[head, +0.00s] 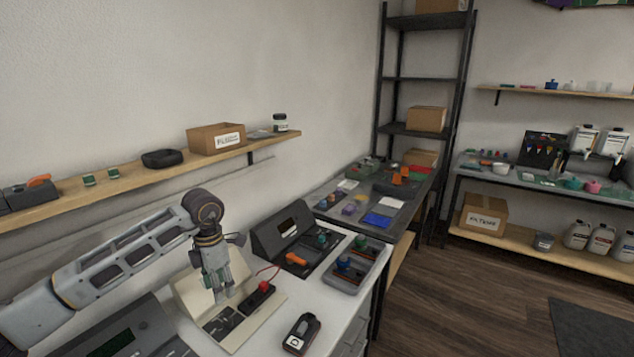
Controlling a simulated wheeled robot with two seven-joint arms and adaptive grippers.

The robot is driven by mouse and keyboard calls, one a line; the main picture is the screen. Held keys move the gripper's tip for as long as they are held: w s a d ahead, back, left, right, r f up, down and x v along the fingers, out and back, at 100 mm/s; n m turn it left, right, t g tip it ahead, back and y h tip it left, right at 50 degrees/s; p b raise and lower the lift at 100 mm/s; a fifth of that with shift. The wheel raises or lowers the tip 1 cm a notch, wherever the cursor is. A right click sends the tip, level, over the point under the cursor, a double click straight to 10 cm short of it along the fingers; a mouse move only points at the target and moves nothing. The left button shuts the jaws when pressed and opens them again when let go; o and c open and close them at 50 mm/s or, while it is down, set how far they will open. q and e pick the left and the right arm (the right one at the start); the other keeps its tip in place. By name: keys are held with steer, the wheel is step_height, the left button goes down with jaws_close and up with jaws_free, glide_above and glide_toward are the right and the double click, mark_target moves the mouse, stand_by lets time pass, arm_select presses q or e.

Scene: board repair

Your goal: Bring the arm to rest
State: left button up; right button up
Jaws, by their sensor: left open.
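My left arm comes in from the left over the white workbench (345,262). My left gripper (222,290) points down and is open, with nothing seen between its fingers. It hangs over a cream-coloured device (250,325) with dark panels and partly hides it. A dark block with a red plug and a red lead (260,296) lies at the device's right side, close to the gripper. My right gripper is not in view.
A dark station with an orange-handled tool (296,259) and a grey tray with knobs (357,266) stand to the right. A handheld meter (301,334) lies at the front. A wall shelf (150,179) runs behind my arm. Wooden floor (490,300) is clear at right.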

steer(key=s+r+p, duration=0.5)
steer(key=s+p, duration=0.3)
steer(key=p, duration=0.2)
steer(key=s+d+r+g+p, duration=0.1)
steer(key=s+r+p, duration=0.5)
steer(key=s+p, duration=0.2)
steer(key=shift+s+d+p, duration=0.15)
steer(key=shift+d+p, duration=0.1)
steer(key=shift+p, duration=0.85)
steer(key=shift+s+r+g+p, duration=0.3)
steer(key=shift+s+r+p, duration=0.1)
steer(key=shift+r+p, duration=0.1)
